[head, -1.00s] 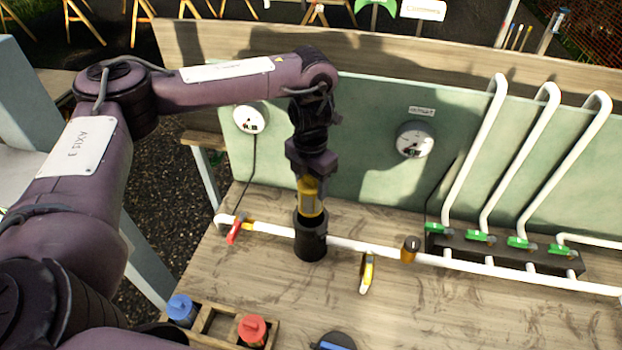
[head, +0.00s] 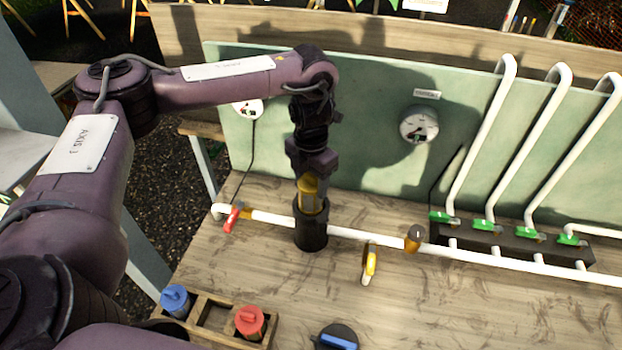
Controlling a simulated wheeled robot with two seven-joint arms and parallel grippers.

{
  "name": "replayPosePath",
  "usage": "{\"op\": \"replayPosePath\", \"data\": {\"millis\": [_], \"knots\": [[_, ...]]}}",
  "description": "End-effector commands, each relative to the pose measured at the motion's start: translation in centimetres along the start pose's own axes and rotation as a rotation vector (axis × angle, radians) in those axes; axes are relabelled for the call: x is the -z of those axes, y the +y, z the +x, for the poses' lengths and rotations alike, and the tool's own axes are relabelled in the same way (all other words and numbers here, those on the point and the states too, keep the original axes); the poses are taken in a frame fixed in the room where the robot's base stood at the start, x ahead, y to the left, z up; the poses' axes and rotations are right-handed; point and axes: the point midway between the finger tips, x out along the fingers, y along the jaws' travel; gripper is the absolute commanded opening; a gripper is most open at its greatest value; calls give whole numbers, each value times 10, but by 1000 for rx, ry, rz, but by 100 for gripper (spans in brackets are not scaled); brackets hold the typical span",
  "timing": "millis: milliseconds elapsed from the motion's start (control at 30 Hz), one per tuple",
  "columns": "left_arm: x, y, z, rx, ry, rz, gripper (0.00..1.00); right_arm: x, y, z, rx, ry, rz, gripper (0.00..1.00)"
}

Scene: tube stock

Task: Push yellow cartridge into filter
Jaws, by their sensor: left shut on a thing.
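The yellow cartridge (head: 309,194) is upright in my left gripper (head: 312,172), which is shut on its top. The lower end of the cartridge is at the mouth of the black filter housing (head: 311,232), and its bottom is hidden inside the rim. A good part of the yellow body shows above the rim. The housing stands on the wooden bench in the white pipe line. My right gripper is not in view.
A wooden rack (head: 215,313) holds a blue cartridge (head: 175,299) and a red cartridge (head: 249,321). A red valve handle (head: 231,219) and a yellow one (head: 369,262) are on the white pipe (head: 350,233).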

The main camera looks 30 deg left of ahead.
Motion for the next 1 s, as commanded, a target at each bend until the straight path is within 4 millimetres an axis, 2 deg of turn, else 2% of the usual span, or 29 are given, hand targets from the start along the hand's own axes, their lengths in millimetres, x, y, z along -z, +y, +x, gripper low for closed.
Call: {"op": "replayPosePath", "data": {"millis": [1000], "knots": [[-1,0,14,0,-1,1,30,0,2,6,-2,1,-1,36]]}}
